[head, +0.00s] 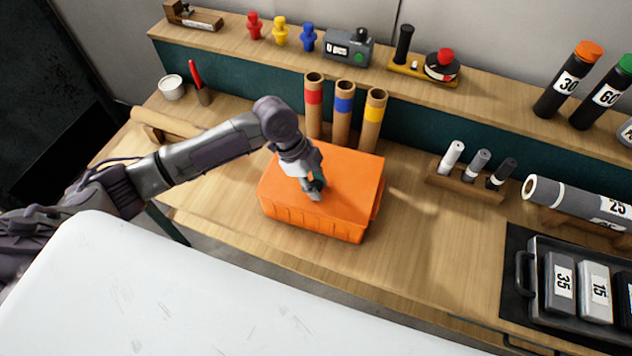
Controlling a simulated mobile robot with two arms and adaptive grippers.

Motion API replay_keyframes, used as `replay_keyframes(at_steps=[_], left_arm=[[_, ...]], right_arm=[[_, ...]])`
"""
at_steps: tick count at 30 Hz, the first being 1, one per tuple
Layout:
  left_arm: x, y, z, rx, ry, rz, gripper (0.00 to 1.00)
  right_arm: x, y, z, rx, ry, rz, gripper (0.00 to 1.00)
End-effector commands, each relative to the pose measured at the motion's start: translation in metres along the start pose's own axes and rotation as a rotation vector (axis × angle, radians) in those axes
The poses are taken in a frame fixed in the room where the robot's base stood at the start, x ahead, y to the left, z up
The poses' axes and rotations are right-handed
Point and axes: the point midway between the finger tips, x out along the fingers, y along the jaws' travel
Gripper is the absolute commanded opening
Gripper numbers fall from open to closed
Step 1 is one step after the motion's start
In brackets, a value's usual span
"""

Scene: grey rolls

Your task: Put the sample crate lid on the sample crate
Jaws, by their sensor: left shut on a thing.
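The orange sample crate (308,221) stands on the wooden bench in the middle of the head view. The orange sample crate lid (352,176) lies over its top and looks about level. At the right side the lid's edge reaches a little past the crate wall; I cannot tell if it is fully seated. My left gripper (314,190) comes down from the left over the middle of the lid and is shut on it, seemingly at a handle that the fingers mostly hide. My right gripper is not in view.
Cardboard tubes with red, blue and yellow bands (343,108) stand close behind the crate. A wooden rack with small cylinders (466,184) is to the right, and a dark tray with numbered blocks (530,270) at the lower right. The bench between crate and tray is clear.

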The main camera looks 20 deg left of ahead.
Motion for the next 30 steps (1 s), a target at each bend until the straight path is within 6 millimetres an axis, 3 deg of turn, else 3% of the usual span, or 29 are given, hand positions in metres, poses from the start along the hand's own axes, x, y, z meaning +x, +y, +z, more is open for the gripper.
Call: replay_keyframes(at_steps=[7, 8, 13, 23, 30], left_arm=[[0.0, 0.0, 0.0, 0.0, 0.001, -0.001, 0.0], [0.0, 0.0, 0.0, 0.0, 0.001, -0.001, 0.34], [0.0, 0.0, 0.0, 0.0, 0.001, -0.001, 0.6], [-0.002, 0.0, 0.0, 0.0, 0.0, 0.0, 0.6], [-0.039, -0.001, 0.0, 0.002, 0.0, -0.005, 0.6]], right_arm=[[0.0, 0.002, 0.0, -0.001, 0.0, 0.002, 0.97], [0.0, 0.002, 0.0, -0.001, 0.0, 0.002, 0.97], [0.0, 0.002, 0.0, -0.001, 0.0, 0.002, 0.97], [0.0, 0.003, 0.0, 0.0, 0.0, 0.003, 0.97], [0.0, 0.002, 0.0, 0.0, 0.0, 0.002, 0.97]])
